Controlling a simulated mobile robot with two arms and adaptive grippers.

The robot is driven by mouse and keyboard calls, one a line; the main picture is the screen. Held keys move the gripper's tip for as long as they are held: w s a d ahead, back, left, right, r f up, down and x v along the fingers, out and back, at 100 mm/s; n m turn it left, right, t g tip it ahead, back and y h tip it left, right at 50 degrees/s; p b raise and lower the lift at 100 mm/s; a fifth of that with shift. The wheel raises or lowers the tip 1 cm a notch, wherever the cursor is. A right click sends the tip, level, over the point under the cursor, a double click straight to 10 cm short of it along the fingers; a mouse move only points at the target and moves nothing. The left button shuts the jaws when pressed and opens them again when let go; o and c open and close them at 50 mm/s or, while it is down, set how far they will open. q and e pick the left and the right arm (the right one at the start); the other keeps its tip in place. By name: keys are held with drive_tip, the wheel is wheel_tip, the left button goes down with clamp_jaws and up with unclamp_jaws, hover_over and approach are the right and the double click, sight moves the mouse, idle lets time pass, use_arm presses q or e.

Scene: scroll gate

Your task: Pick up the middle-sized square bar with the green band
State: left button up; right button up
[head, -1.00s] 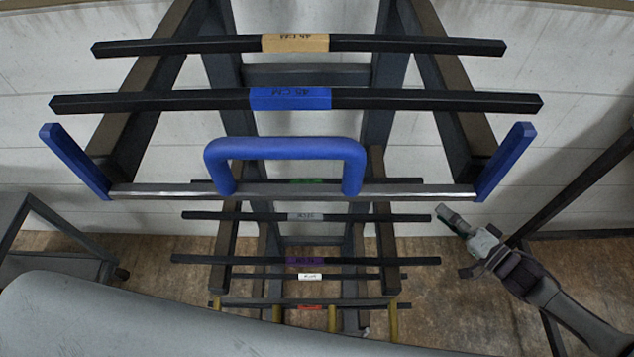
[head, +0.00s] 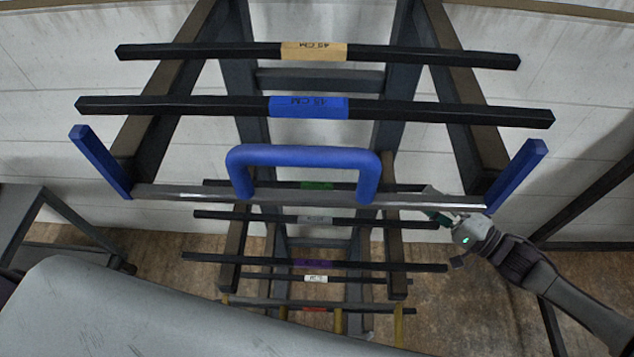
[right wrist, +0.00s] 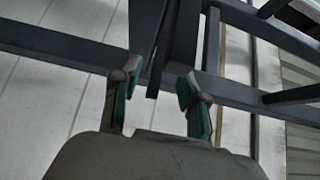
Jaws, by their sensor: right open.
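The bar with the green band (head: 317,186) is a dark bar lying across the rack, partly hidden behind the metal rod and blue handle in the head view. In the right wrist view the right gripper (right wrist: 160,84) is open, with green-lined fingers apart. A dark bar end (right wrist: 154,85) shows between or just beyond the fingers; I cannot tell which bar it is, and no grip on it shows. My left gripper is not in view.
A metal rod (head: 300,196) with blue end plates and a blue handle (head: 300,155) spans the rack in front. Bars with tan (head: 314,51) and blue (head: 308,106) bands lie above. Bars with grey (head: 314,220), purple (head: 313,264), white and red bands lie below.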

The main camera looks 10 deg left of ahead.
sight(416, 190)
drive_tip(key=p+x, duration=0.1)
drive_tip(key=x, duration=0.4)
drive_tip(key=shift+d+f, duration=0.1)
clamp_jaws()
drive_tip(key=shift+w, duration=0.1)
idle(0.3)
